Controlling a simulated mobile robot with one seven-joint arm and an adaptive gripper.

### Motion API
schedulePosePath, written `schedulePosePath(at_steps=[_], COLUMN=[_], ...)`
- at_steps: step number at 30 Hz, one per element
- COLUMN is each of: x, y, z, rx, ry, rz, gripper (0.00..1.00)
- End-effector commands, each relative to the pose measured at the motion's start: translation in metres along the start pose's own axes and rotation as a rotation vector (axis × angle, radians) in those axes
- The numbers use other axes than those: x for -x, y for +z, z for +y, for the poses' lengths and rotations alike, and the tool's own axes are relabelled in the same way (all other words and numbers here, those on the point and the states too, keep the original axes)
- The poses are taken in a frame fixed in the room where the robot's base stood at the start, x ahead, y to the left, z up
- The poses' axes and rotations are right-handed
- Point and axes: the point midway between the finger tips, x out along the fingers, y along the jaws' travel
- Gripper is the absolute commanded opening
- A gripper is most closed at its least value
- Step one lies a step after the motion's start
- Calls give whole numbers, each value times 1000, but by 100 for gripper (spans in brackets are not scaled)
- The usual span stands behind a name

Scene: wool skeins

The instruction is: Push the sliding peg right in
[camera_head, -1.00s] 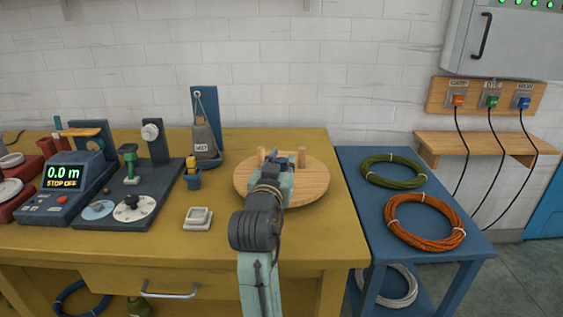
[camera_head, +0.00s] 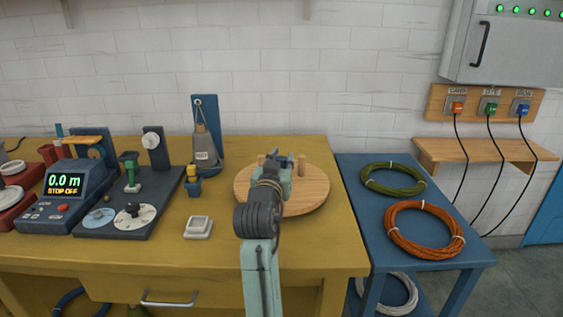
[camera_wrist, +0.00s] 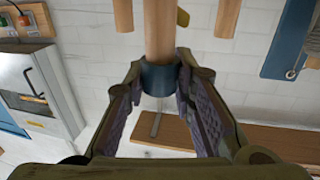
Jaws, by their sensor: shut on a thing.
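The round wooden board (camera_head: 312,203) lies on the yellow bench with short wooden pegs standing on it. My gripper (camera_head: 277,164) is over the middle of the board and hides part of it. In the wrist view, my gripper (camera_wrist: 160,75) is shut on the sliding peg (camera_wrist: 160,30), a wooden rod with a dark blue collar (camera_wrist: 159,78) between the fingertips. A fixed peg (camera_wrist: 123,14) is on one side and another peg (camera_wrist: 228,18) on the other. The sliding peg's seat on the board is hidden.
A small white dish (camera_head: 198,227) is left of the board. A grey weight (camera_head: 206,147) hangs on a blue stand behind it. A meter (camera_head: 64,193) reads 0.0 m. A blue side table (camera_head: 358,178) with green and orange coils is at the right.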

Motion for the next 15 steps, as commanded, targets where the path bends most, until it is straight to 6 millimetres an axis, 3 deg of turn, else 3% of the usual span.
schedulePosePath(at_steps=[9, 15], x=[0, 0], y=[0, 0], z=[0, 0], rx=[0, 0], ry=[0, 0], rz=[0, 0], gripper=[44, 44])
